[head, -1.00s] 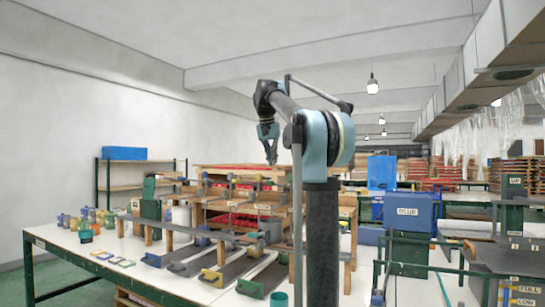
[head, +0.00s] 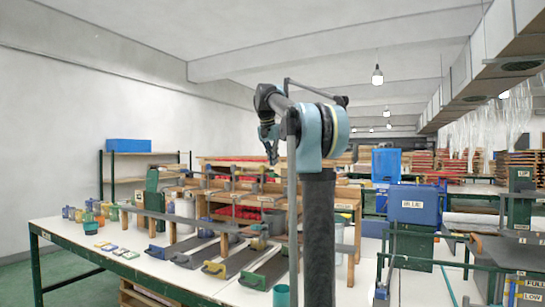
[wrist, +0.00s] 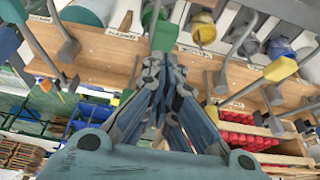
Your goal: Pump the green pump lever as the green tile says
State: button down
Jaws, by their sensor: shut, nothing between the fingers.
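My gripper (head: 271,157) hangs shut and empty in the head view, above the white table (head: 75,228) and clear of everything on it. In the wrist view its fingers (wrist: 172,88) are together. A green part (wrist: 163,34) stands just beyond the fingertips; it may be the green pump lever's handle, but I cannot tell for sure. Grey levers, one with a yellow end (wrist: 280,69), stick out from a wooden board (wrist: 110,62) beside it. Several small tiles (head: 107,247) lie on the left of the table; their markings are too small to read.
Coloured cups (head: 90,226) stand at the table's left. Grey channels with coloured ends (head: 213,268) lie along its front. A long grey rail (head: 185,223) crosses it. A blue box (head: 413,204) stands on the right.

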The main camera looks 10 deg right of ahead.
jog(key=shift+f, duration=0.25)
jog(key=shift+f, duration=5.2)
jog(key=shift+r, duration=5.25)
